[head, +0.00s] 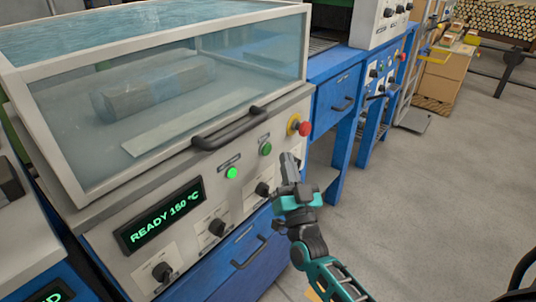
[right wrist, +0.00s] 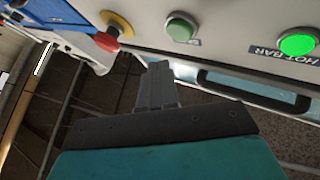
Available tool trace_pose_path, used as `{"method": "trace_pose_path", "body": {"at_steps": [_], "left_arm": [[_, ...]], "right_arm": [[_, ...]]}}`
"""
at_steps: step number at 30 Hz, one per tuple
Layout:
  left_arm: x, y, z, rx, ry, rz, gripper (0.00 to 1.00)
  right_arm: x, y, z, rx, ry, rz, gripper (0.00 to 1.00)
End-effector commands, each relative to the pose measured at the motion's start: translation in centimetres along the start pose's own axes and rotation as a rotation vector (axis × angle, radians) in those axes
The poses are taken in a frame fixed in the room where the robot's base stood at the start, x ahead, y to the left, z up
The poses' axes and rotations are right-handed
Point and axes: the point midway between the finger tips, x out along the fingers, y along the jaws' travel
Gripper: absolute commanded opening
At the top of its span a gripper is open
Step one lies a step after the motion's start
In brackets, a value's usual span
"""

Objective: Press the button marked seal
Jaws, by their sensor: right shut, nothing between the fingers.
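The sealing machine's front panel (head: 185,215) carries two green buttons. The lit bright one (head: 231,172) is labelled HOT BAR in the right wrist view (right wrist: 297,42). The darker green button (head: 266,149) is to its right in the head view; it also shows in the right wrist view (right wrist: 181,27), where its label is mostly cut off or too small to read surely. My right gripper (head: 288,160) is shut and empty, its fingertips in front of the panel near the darker button, seemingly apart from it. The fingers also show in the right wrist view (right wrist: 157,75). My left gripper is out of view.
A red emergency stop on a yellow base (head: 303,128) sits just right of the darker button. A black handle (head: 230,130) juts out above the buttons, under the clear hood (head: 170,75). Black knobs (head: 217,227) line the panel below. Open floor lies right.

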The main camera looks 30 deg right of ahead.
Motion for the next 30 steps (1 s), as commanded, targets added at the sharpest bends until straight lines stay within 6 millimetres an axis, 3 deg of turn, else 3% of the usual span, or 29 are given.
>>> {"method": "trace_pose_path", "body": {"at_steps": [9, 30], "left_arm": [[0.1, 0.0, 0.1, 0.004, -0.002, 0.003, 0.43], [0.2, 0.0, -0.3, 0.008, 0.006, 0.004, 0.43]], "right_arm": [[1.4, -1.0, 1.0, 0.0, -0.001, 0.0, 0.0], [1.4, -1.0, 1.0, 0.0, -0.001, 0.0, 0.0]]}}
